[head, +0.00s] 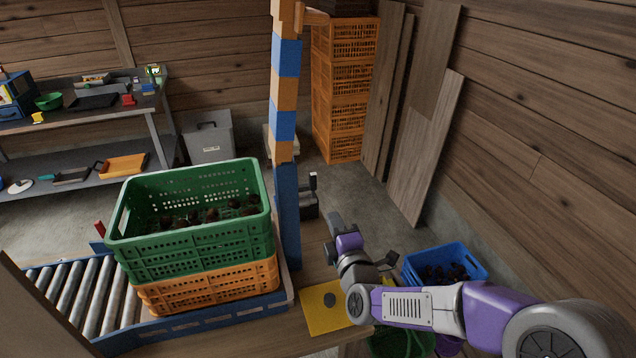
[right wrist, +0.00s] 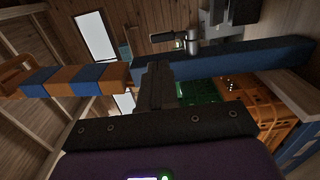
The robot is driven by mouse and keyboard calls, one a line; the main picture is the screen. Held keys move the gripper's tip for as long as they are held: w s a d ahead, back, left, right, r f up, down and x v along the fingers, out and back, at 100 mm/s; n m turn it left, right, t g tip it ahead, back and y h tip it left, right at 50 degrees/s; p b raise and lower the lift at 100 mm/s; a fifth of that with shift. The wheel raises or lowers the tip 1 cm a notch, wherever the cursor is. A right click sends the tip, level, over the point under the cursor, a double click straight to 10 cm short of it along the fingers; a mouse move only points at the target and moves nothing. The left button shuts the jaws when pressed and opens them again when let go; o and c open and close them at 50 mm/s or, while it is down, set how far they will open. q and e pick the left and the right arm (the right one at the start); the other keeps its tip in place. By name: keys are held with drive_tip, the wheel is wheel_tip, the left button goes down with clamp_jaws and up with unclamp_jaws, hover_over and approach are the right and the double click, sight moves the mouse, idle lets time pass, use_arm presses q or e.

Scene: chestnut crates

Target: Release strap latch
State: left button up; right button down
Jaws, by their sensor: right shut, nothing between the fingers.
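A dark device with a short upright lever (head: 312,182) stands just behind the striped post (head: 286,205). In the right wrist view a grey metal body (right wrist: 205,38) with a black handle (right wrist: 162,37) shows past the post (right wrist: 235,58). It may be the strap latch, but I cannot tell for sure, and no strap is clear. My right gripper (head: 335,222) is right of the post, above the bench, apart from the device. Its fingers (right wrist: 157,82) are shut and empty. My left gripper is out of view.
A green crate (head: 190,236) of dark chestnuts sits on an orange crate (head: 210,290) on the roller conveyor (head: 95,300). A yellow plate (head: 322,318) lies on the bench. A blue crate (head: 445,250) stands at the right. Orange crates (head: 350,90) are stacked behind.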

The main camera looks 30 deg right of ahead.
sight(314, 183)
drive_tip(key=shift+y, duration=0.3)
drive_tip(key=p+x, duration=0.5)
drive_tip(key=x, duration=0.7)
drive_tip(key=shift+w, duration=0.4)
drive_tip(key=shift+r, duration=0.15)
